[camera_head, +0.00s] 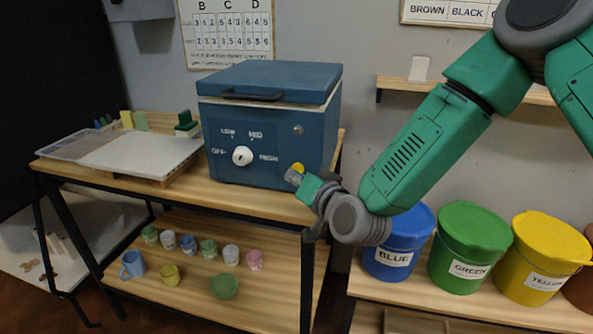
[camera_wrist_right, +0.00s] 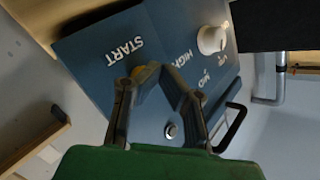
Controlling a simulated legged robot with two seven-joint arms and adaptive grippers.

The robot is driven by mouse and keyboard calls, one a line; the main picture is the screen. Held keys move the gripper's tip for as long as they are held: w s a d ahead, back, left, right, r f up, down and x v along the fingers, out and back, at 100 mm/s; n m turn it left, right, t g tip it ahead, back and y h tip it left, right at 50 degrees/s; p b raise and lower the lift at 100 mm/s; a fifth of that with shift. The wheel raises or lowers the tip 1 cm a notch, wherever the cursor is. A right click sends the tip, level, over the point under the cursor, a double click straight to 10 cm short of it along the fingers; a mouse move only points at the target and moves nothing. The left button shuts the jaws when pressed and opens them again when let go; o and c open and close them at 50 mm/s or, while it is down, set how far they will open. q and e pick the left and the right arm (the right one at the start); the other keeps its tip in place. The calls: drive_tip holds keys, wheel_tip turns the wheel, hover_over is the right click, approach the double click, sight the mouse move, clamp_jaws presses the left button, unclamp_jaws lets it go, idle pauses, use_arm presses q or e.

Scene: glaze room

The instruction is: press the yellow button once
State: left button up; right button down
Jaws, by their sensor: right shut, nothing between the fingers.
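The yellow button (camera_head: 298,167) is on the front of a blue kiln-like box (camera_head: 225,130), at its lower right. In the wrist view the button (camera_wrist_right: 150,72) shows partly behind the fingers, beside the word START. My right gripper (camera_head: 293,177) is shut and empty, with its fingertips at the button and covering part of it. I cannot tell whether they touch it. The white dial (camera_head: 242,156) is left of the button, and a small round silver knob (camera_head: 298,130) is above it. My left gripper is not in view.
The box stands on a wooden table (camera_head: 255,199) beside a grey-white tray (camera_head: 140,155). Small cups (camera_head: 209,249) fill the lower shelf. Blue (camera_head: 397,245), green (camera_head: 468,250) and yellow (camera_head: 535,260) buckets stand at the right, below my right arm.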

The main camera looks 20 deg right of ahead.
drive_tip(key=shift+w+d, duration=0.25)
drive_tip(key=shift+w, duration=0.1)
idle(0.6)
idle(0.3)
drive_tip(key=shift+s+a, duration=0.5)
drive_tip(key=shift+s, duration=0.2)
drive_tip(key=shift+s+a, duration=0.7)
drive_tip(key=shift+s, duration=0.35)
drive_tip(key=shift+s+a, duration=0.7)
drive_tip(key=shift+s, duration=0.35)
